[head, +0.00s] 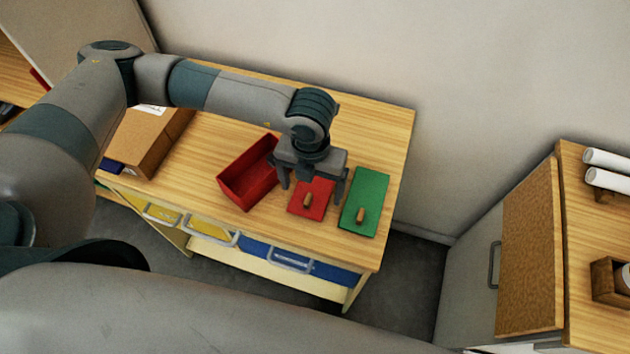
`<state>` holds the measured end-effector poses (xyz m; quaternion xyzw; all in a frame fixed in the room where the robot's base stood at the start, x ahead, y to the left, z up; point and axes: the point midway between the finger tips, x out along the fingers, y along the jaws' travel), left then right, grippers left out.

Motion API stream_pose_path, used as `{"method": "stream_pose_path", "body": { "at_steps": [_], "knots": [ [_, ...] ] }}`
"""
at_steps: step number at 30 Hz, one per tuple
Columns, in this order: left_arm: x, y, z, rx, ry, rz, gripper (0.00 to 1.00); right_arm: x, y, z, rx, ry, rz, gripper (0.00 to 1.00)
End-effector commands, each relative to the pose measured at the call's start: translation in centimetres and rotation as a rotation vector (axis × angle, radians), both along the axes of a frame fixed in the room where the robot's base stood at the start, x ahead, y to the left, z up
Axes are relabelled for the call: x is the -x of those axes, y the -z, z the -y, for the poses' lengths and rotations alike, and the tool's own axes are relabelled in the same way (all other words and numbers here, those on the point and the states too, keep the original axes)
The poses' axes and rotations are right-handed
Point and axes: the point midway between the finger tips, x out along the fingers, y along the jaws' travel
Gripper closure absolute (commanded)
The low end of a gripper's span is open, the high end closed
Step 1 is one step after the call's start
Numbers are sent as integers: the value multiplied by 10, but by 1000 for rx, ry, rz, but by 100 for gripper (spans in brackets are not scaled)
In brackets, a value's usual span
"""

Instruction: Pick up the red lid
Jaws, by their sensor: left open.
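The red lid (318,209) lies flat on the wooden table, with a small tan knob (307,200) on top. My left gripper (312,192) comes down over the red lid with its fingers pointing down and apart. It is open, and its body hides the far part of the lid. I cannot tell how high the fingertips are above the lid. My right gripper is not in view.
An open red box (249,175) stands left of the lid, close to the gripper. A green lid (366,195) with a knob lies to the right. A cardboard box (150,140) stands at the table's left. The table's (385,125) back right is clear.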

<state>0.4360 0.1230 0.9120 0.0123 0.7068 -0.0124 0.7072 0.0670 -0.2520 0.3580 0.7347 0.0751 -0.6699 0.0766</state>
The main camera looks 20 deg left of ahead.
Motion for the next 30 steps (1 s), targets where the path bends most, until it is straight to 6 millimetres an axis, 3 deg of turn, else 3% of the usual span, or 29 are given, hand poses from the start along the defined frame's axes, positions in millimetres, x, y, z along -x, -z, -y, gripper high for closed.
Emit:
{"method": "stream_pose_path", "body": {
  "at_steps": [6, 19, 25, 30],
  "knots": [
    [0, 15, -1, 0, -1, -1, 13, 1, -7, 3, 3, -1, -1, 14],
    [0, 15, -1, 0, -1, 0, 13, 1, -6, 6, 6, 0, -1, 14],
    [0, 15, -1, -1, -1, 0, 57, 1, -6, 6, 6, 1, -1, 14],
    [0, 15, -1, -1, -1, 0, 58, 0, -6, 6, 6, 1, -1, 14]
  ]
}}
